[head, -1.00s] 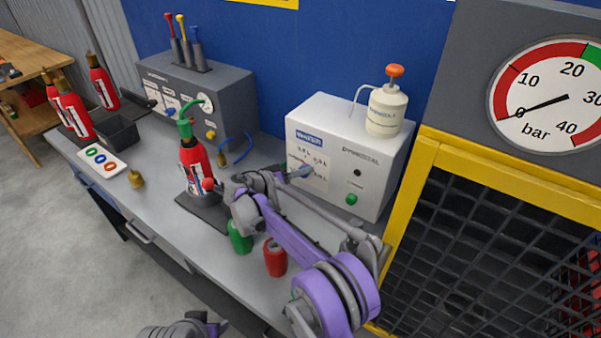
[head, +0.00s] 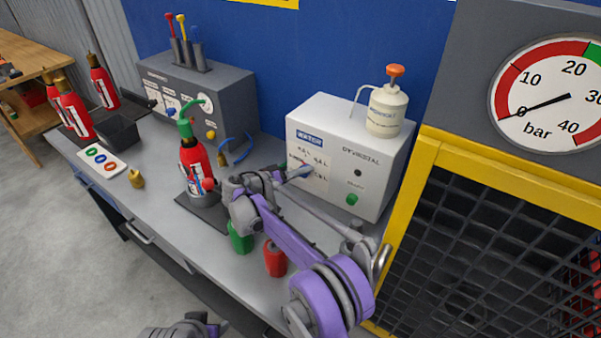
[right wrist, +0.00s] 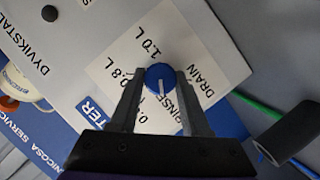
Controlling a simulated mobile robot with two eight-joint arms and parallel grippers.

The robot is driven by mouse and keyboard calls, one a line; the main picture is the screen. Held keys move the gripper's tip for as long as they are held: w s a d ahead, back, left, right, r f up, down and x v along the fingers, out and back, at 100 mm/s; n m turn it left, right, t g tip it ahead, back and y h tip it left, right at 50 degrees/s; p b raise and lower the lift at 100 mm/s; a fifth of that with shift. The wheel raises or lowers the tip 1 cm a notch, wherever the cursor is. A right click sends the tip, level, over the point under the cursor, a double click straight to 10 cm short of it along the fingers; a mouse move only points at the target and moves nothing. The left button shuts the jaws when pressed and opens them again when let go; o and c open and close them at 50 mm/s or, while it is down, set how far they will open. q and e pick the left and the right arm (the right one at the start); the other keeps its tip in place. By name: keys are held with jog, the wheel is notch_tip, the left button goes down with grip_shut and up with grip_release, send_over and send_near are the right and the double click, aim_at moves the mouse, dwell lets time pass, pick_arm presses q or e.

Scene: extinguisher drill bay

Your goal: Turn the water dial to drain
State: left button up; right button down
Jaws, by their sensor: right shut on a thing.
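The white water unit (head: 360,165) stands at the back right of the bench, with a label card on its front face. My right gripper (head: 304,171) is at that face. In the right wrist view the blue water dial (right wrist: 158,76) sits between the fingers of my right gripper (right wrist: 160,88), which is shut on it. The dial's white mark points down in that picture, towards the gripper's palm. The DRAIN label (right wrist: 200,82) is right of the dial. In the head view the gripper mostly hides the dial. Grey parts of my left arm show at the bottom edge; no left fingers show.
A red extinguisher (head: 195,165) with a green top stands on a dark mat left of my right wrist. Green (head: 240,237) and red (head: 275,258) containers stand under my right forearm. A white pump bottle (head: 386,108) is on the unit. A yellow-framed mesh cage (head: 430,150) stands at right.

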dwell(0.4)
jog(key=shift+c, duration=1.9)
grip_release()
notch_tip(320, 180, up, 10)
jog(key=shift+r, duration=0.1)
